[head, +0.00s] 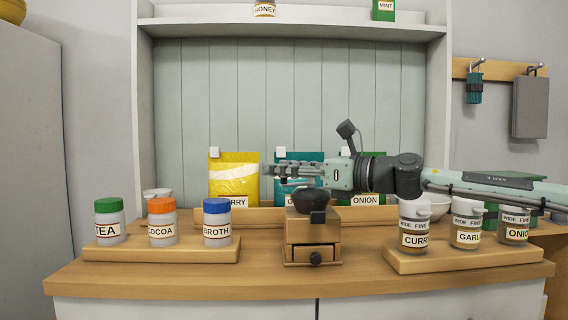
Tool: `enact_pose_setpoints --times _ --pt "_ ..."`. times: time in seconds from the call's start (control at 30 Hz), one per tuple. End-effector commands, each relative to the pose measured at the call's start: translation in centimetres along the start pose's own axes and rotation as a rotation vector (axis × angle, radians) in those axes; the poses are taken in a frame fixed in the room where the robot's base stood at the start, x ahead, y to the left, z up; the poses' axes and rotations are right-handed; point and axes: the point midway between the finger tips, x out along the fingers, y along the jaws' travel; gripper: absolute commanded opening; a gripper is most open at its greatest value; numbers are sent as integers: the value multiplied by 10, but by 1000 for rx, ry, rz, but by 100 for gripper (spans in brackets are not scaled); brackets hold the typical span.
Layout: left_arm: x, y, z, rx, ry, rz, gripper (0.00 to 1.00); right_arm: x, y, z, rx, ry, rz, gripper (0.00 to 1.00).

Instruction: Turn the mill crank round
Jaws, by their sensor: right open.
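The mill (312,240) is a small wooden box with a dark bowl-shaped top (310,199) and a drawer with a round black knob (315,258). It stands upright at the middle of the counter. My right gripper (278,172) reaches in from the right, pointing left. It is open, just above and behind the mill top, with nothing seen between its fingers. It may hide part of the crank. My left gripper is not in view.
A board at the left (103,257) holds tea, cocoa and broth jars. A board at the right (404,264) holds curry, garlic and onion jars, below my right arm. Seed-style packets, including a yellow one (234,177), stand behind. The counter front beside the mill is clear.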

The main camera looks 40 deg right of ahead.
Motion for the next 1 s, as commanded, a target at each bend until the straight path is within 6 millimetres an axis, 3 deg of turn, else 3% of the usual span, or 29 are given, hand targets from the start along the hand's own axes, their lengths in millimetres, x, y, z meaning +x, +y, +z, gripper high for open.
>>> enact_pose_setpoints --times 0.23,0.6,1.0 --pt "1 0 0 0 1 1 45 0 0 0 0 0 0 45" --pt "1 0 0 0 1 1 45 0 0 0 0 0 0 0" --pt "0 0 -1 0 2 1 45 0 2 0 -1 1 -2 0"
